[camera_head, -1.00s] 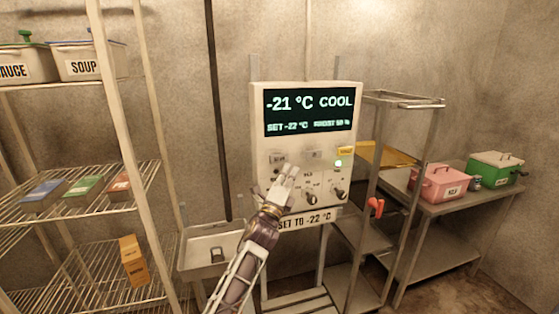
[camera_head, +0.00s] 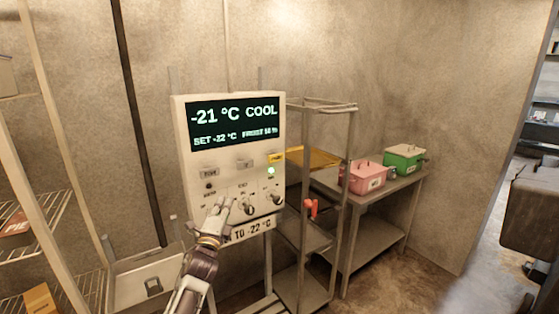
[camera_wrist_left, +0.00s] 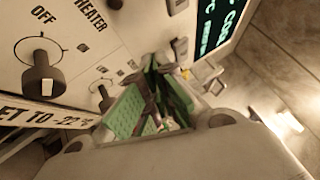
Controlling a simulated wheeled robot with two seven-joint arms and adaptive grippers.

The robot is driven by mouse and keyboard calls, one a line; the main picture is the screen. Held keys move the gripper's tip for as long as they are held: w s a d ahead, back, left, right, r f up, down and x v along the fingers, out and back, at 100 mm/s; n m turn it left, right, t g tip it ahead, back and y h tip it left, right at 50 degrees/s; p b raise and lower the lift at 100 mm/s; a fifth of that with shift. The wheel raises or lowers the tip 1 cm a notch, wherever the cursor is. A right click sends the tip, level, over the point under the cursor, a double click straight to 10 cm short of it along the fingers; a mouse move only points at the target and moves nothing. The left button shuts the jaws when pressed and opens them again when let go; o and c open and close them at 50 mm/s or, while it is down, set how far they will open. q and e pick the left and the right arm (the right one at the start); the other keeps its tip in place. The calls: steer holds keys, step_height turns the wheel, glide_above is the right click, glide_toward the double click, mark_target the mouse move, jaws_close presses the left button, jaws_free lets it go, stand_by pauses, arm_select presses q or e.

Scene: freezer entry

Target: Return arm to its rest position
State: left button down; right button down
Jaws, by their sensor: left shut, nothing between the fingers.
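My left gripper (camera_head: 217,212) is in front of the lower left part of the white control panel (camera_head: 182,150). Its fingers are shut with nothing between them. In the left wrist view its green-padded fingers (camera_wrist_left: 150,100) are close to the panel face, beside the knobs; I cannot tell whether they touch it. The panel's screen (camera_head: 235,123) reads -21 °C COOL, with SET -22 °C below. A green light (camera_head: 271,171) is lit. A dark knob (camera_wrist_left: 42,80) marked OFF and HEATER shows in the left wrist view. My right gripper is not in view.
A metal rack (camera_head: 345,150) stands just right of the panel. Beyond it a table (camera_head: 395,190) holds a pink box (camera_head: 362,178) and a green box (camera_head: 404,158). Wire shelves (camera_head: 50,222) stand at the left. A grey sink (camera_head: 135,285) is below left. A doorway opens at the far right.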

arm_select(q)
step_height(320, 180, down, 16)
steer(key=n+g, duration=0.3)
steer(key=s+a+f+n+g, duration=0.1)
steer(key=s+f+n+g, duration=0.15)
steer(key=s+f, duration=0.7)
steer(key=s+a+f+n+g+y, duration=0.1)
steer(key=s+f+n+g, duration=0.15)
steer(key=f, duration=1.35)
steer(key=s+f+n+g, duration=0.25)
steer(key=s+f, duration=0.25)
steer(key=f, duration=0.8)
steer(key=s+a+f+n+g, duration=0.1)
steer(key=s+f+n+g, duration=0.15)
steer(key=s+f, duration=0.8)
steer(key=s+a+f+n+g, duration=0.1)
steer(key=s+f+n+g, duration=0.15)
steer(key=s+f, duration=0.8)
steer(key=s+a+f+n+g, duration=0.1)
steer(key=s+f+g, duration=0.1)
steer(key=s, duration=1.2)
steer(key=s+a+f+n+g, duration=0.1)
steer(key=s+f+n+g, duration=0.1)
steer(key=s, duration=1.2)
steer(key=shift+a+f+g+y, duration=0.4)
steer(key=shift+f+g, duration=0.15)
steer(key=shift+f, duration=0.3)
steer(key=shift+s+n, duration=0.1)
steer(key=shift+n, duration=0.15)
